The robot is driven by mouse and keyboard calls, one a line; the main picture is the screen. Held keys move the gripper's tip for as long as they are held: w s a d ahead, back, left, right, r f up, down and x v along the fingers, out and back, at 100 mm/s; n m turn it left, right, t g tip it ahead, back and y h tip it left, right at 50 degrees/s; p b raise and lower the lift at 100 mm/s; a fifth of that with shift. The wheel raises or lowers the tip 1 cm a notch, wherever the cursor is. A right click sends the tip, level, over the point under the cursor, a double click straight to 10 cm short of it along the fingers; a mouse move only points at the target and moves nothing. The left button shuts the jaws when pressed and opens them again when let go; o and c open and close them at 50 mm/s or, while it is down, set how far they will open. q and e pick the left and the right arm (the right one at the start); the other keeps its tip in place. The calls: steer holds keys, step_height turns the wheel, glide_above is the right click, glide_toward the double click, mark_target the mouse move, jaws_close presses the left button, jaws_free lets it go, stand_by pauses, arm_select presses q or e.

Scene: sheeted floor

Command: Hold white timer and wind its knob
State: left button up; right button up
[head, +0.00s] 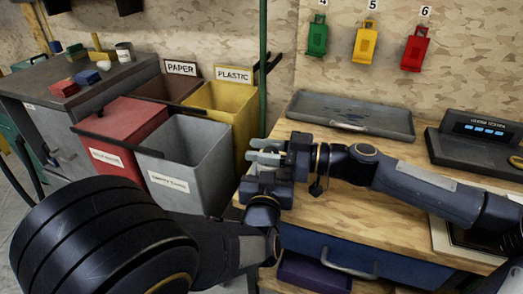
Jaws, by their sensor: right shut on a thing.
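My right gripper (265,150) reaches in from the right over the left end of the wooden workbench. It is shut on a small pale thing that I take to be the white timer; the fingers and the thing are hard to tell apart. The timer's knob cannot be made out. My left gripper (262,172) comes up from below, right beside the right gripper, at the same pale cluster. Its fingers are too small and overlapped to tell whether they are open or shut, or whether they touch the timer.
The workbench (385,168) holds a grey tray (350,113) and a dark device with blue buttons (485,130). Red (125,125), grey (187,150) and yellow (225,105) bins stand left of it. A green pole (263,70) rises behind my grippers. Coloured tags hang on the wall.

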steer(key=shift+w+d+m+t+h, duration=0.15)
steer(key=shift+m+t+h, duration=0.35)
steer(key=shift+m+t, duration=0.8)
steer(key=shift+n+t, duration=0.3)
steer(key=o, duration=1)
steer(key=v, duration=1.2)
